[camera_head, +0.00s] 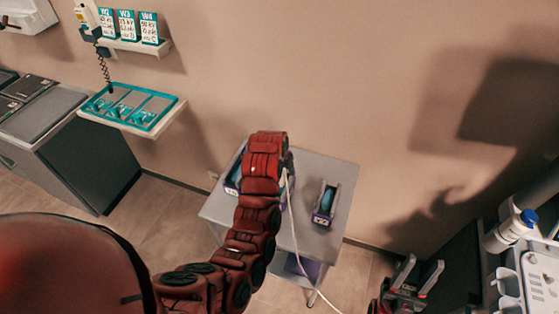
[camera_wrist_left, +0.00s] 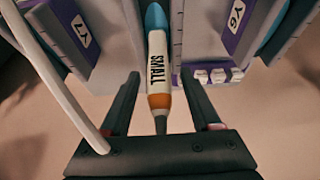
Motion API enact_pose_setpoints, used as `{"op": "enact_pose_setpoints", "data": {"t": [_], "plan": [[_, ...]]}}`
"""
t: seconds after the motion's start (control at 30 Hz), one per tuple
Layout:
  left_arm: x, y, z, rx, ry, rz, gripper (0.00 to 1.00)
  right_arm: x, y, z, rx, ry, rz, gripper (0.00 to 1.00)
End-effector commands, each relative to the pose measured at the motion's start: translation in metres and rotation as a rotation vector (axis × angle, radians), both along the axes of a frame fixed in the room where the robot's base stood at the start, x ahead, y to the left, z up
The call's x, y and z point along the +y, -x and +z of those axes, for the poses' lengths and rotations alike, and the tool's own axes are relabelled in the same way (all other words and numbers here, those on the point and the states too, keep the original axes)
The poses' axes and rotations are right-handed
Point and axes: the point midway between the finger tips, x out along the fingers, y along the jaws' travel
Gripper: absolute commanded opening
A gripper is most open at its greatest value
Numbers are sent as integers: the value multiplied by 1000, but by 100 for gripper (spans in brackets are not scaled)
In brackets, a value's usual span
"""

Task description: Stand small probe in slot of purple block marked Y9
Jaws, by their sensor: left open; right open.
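The small probe (camera_wrist_left: 157,70), marked SMALL, has a white body, a blue end, an orange band and a grey tail. In the left wrist view it is between the fingers of my left gripper (camera_wrist_left: 157,85), which is open and not clamped on it. Purple-labelled blocks marked Y7 (camera_wrist_left: 80,28) and Y6 (camera_wrist_left: 236,22) are on either side of it. No Y9 mark is readable. In the head view one block (camera_head: 323,218) stands on the grey table; another (camera_head: 233,184) is partly behind my left arm, which hides the left gripper. My right gripper (camera_head: 418,276) is open and empty at bottom right.
The grey table (camera_head: 338,170) stands near the wall. A white cable (camera_head: 293,225) hangs across its front. A grey machine (camera_head: 538,272) with a blue-capped bottle (camera_head: 512,229) is at right.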

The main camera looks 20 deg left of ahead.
Motion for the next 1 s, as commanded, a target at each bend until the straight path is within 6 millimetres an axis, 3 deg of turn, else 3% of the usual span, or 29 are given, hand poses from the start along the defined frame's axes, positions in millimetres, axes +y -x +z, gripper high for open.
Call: {"op": "enact_pose_setpoints", "data": {"t": [0.17,0.3,0.33,0.4,0.6,0.8,1.0], "plan": [[0,8,20,-7,0,1,64,0,0,-11,0,0,0,42],[0,20,52,-12,0,0,64,0,0,-16,0,0,0,42],[1,23,68,-6,3,1,64,0,0,6,1,0,0,42],[0,29,83,-5,4,1,64,0,0,24,-1,0,0,42],[0,45,121,-5,6,1,64,0,0,60,0,0,0,42],[1,58,147,-6,3,0,64,0,0,76,0,0,0,42],[2,64,156,-2,1,1,64,0,0,81,0,0,0,42]]}}
